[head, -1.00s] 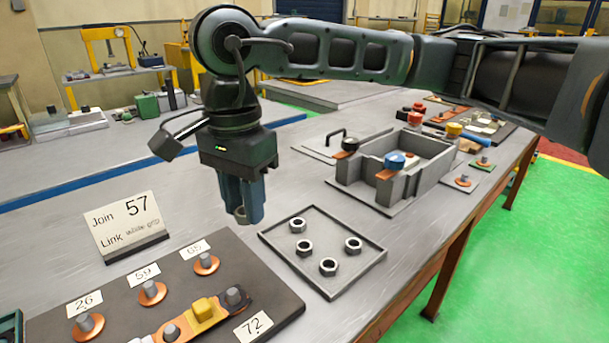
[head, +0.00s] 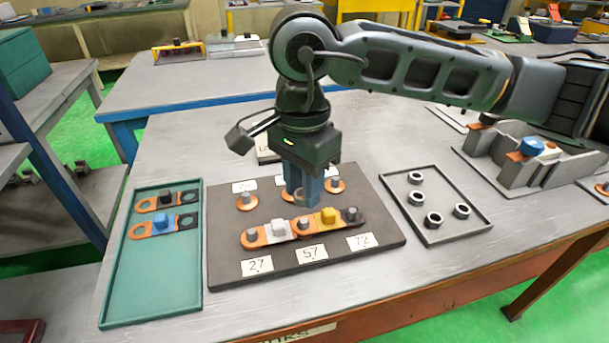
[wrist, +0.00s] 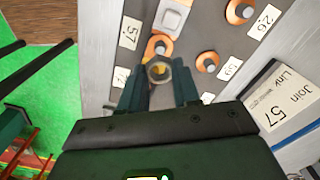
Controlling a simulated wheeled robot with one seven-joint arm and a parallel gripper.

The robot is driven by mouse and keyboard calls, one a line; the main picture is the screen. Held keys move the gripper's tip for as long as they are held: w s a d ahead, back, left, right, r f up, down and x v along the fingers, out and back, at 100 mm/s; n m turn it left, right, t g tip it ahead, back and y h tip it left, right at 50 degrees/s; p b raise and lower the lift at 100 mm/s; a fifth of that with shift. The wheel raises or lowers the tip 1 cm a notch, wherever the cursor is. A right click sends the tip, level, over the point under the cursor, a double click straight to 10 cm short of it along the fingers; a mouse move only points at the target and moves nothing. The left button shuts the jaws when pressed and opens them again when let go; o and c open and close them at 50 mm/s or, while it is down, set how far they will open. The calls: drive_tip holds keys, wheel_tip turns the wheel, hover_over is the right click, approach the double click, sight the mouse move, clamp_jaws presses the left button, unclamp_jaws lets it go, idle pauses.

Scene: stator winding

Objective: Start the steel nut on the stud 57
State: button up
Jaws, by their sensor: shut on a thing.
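My gripper (head: 302,200) is shut on the steel nut (wrist: 158,71), which sits between the fingertips with its hole in view in the wrist view. The nut is partly hidden by the fingers in the head view. Stud 57 (head: 302,225) stands behind label 57 (head: 309,253), where the link with the white block (head: 279,229) and the link with the yellow block (head: 328,215) meet. The wrist view shows the copper link end at stud 57 (wrist: 160,44) just beyond the nut. The nut appears above and close to the stud; I cannot tell whether they touch.
The dark board (head: 228,270) carries several other copper-based studs and labels. A tray with loose nuts (head: 430,235) lies to the right. A green tray (head: 120,285) with two links is on the left. The Join 57 card (wrist: 283,103) shows in the wrist view.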

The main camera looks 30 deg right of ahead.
sight(304, 220)
drive_tip(key=shift+f+b, duration=1.4)
drive_tip(key=shift+f, duration=0.85)
drive_tip(key=shift+b, duration=1.1)
drive_tip(key=shift+f+b, duration=0.85)
drive_tip(key=shift+b, duration=1.15)
idle(0.5)
idle(0.7)
drive_tip(key=m+b, duration=0.2)
drive_tip(key=m, duration=0.1)
drive_tip(key=shift+f+m, duration=0.1)
drive_tip(key=shift+m, duration=0.3)
drive_tip(key=shift+m+b, duration=0.6)
drive_tip(key=shift+m, duration=0.7)
drive_tip(key=o, duration=1)
